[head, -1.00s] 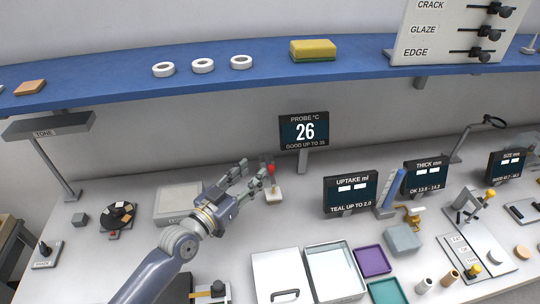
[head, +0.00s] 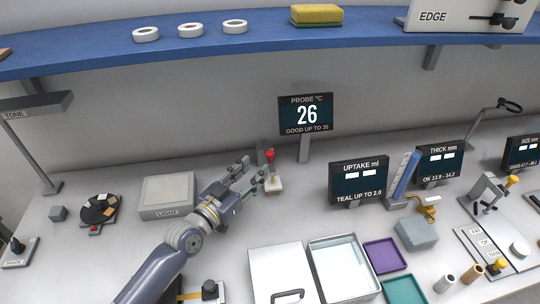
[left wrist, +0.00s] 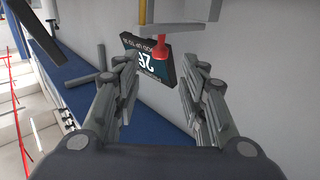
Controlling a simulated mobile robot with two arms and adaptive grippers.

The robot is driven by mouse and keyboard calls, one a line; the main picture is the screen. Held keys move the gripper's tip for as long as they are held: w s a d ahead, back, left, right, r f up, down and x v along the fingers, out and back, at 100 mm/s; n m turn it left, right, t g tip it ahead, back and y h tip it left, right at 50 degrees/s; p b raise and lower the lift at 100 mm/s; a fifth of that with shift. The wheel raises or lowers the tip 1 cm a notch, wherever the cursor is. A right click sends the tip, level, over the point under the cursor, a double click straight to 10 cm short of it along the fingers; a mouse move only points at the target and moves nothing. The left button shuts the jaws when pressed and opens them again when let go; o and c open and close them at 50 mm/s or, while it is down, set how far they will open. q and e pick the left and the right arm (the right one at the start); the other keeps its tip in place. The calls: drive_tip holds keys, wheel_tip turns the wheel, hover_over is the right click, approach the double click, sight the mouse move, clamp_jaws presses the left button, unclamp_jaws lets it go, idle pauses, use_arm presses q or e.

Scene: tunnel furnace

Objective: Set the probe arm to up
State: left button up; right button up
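The probe arm has a red knob (head: 269,154) over a small pale base (head: 273,186) on the bench, below the PROBE °C display (head: 306,115), which reads 26. My left gripper (head: 251,172) is open just left of the knob, with its fingers pointing towards it. In the left wrist view the red knob (left wrist: 165,50) shows ahead near the fingertips, between the two spread fingers (left wrist: 162,66). The fingers do not appear closed on it, and whether they touch it is unclear. My right gripper is not in view.
A grey box labelled LIGHT (head: 167,196) lies left of my left gripper. The UPTAKE display (head: 358,181) stands to the right. A white lidded box (head: 283,272) and trays (head: 384,254) are in front. A blue shelf (head: 230,46) runs above the bench.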

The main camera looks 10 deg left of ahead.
sight(268, 156)
use_arm(q)
drive_tip(key=x, duration=0.9)
drive_tip(key=shift+p, duration=0.35)
drive_tip(key=shift+c, duration=0.6)
clamp_jaws()
